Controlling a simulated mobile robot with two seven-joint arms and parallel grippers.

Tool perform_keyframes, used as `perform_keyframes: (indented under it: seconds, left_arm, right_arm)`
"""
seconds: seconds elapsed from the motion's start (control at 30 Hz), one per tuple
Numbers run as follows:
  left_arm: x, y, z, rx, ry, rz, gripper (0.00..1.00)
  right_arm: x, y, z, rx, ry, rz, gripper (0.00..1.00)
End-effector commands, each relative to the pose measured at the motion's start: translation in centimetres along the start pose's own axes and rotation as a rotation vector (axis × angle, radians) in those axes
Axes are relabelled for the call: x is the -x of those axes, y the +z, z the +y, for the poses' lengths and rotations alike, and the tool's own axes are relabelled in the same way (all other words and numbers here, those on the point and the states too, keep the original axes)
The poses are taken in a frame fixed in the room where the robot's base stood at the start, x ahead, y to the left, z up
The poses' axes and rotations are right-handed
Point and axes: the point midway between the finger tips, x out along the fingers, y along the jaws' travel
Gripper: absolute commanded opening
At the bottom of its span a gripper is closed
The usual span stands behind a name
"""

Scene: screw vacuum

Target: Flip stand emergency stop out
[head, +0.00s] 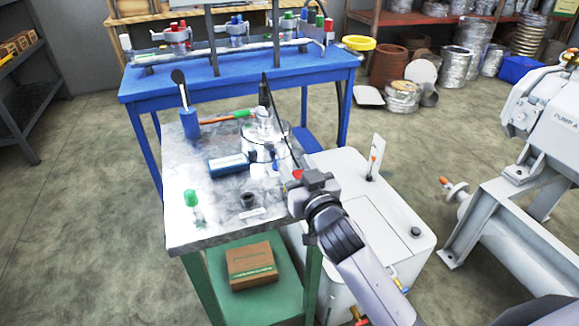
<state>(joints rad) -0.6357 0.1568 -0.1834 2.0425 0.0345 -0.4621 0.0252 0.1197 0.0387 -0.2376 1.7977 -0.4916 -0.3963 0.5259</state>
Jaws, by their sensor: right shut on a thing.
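A small red knob, which looks like the emergency stop (297,174), shows at the right edge of the metal-topped stand (222,229). My right gripper (301,182) comes in from the lower right and is shut at the red knob. The gripper body hides most of the knob and its mounting, so I cannot tell whether it is pushed in or out. My left gripper is not in view.
On the stand are a glass vessel (265,145), a blue cylinder (228,165), a green-topped item (191,198) and a dark cup (247,199). A white cabinet (395,215) stands close on the right. A blue table (150,84) is behind.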

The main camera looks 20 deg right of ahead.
Motion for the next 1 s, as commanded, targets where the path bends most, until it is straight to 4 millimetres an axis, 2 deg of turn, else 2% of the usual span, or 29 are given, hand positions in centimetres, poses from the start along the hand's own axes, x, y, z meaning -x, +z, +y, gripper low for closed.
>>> perform_keyframes:
  seconds: [0.03, 0.37, 0.4, 0.43, 0.77, 0.87, 1.0]
  left_arm:
    - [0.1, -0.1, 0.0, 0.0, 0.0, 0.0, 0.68]
    - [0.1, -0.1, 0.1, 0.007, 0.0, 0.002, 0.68]
    - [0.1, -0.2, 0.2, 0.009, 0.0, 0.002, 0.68]
    - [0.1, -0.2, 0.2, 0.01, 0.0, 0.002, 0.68]
    - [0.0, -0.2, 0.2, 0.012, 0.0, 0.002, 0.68]
    - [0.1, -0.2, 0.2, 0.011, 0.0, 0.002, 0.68]
    - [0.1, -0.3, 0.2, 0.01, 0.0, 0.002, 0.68]
  right_arm:
    - [-0.1, -0.7, 0.0, -0.001, -0.002, 0.013, 0.0]
    - [-0.1, -0.9, 0.1, -0.002, -0.003, 0.02, 0.0]
    - [-0.1, -1.0, 0.1, -0.003, -0.003, 0.021, 0.56]
    - [-0.1, -1.0, 0.1, -0.003, -0.003, 0.021, 0.66]
    - [0.1, -0.5, 0.1, -0.002, -0.002, 0.01, 0.68]
    - [0.7, -0.4, 0.1, -0.002, -0.002, 0.009, 0.68]
    - [2.4, -0.4, 0.1, -0.004, -0.001, 0.009, 0.68]
